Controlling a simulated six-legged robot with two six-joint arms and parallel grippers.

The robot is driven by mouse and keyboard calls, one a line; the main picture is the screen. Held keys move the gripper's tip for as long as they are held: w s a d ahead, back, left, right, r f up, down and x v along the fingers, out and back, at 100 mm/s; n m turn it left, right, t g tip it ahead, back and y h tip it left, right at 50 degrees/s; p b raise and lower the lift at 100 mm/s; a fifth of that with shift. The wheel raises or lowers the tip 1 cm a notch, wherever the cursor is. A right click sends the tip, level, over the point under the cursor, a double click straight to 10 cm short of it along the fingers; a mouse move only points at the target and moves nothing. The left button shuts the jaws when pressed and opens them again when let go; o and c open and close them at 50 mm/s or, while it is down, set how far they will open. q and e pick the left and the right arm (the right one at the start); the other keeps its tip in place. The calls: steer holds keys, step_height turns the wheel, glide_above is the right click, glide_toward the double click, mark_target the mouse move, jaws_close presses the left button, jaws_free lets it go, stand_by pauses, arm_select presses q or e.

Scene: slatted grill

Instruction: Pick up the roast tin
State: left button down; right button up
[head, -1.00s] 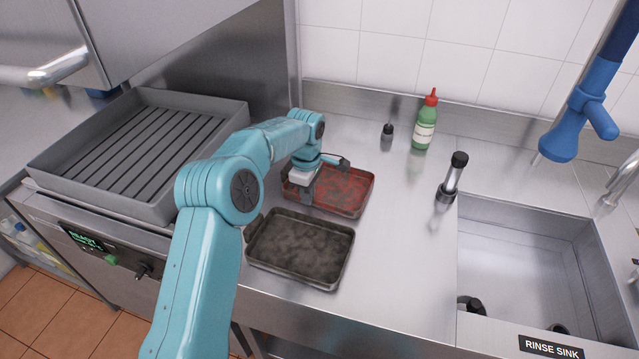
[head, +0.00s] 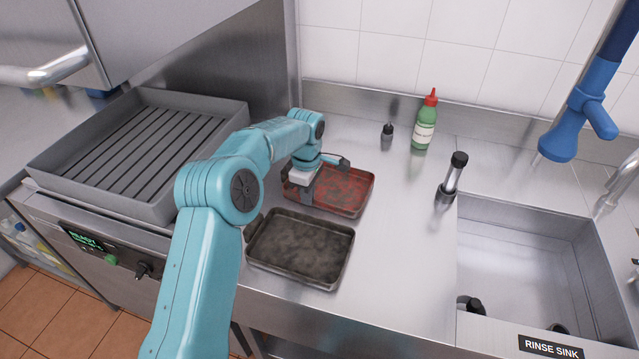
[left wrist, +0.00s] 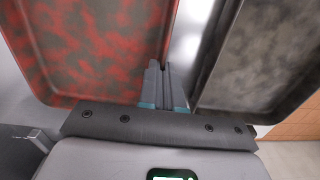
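Two shallow rectangular tins lie flat on the steel counter. One tin is stained red (head: 345,192), the other is dark grey-brown (head: 300,248) and lies nearer to me. The pictures do not label either as the roast tin. My left gripper (head: 307,192) points down at the left side of the red-stained tin. In the left wrist view its fingers (left wrist: 160,68) are close together with the rim of the red-stained tin (left wrist: 85,45) running between them. The dark tin (left wrist: 265,55) is beside them, apart from the fingers. My right gripper is not in view.
A grey slatted grill tray (head: 135,150) stands at the left. A green bottle (head: 425,122) and a small dark bottle (head: 387,136) stand at the back. The rinse sink (head: 530,250) is at the right.

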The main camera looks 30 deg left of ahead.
arm_select(q)
steer(key=shift+r, duration=0.15)
stand_by(0.6)
step_height(320, 180, up, 20)
steer(key=p, duration=0.5)
step_height(320, 180, up, 5)
steer(key=p, duration=0.4)
steer(key=shift+p, duration=0.4)
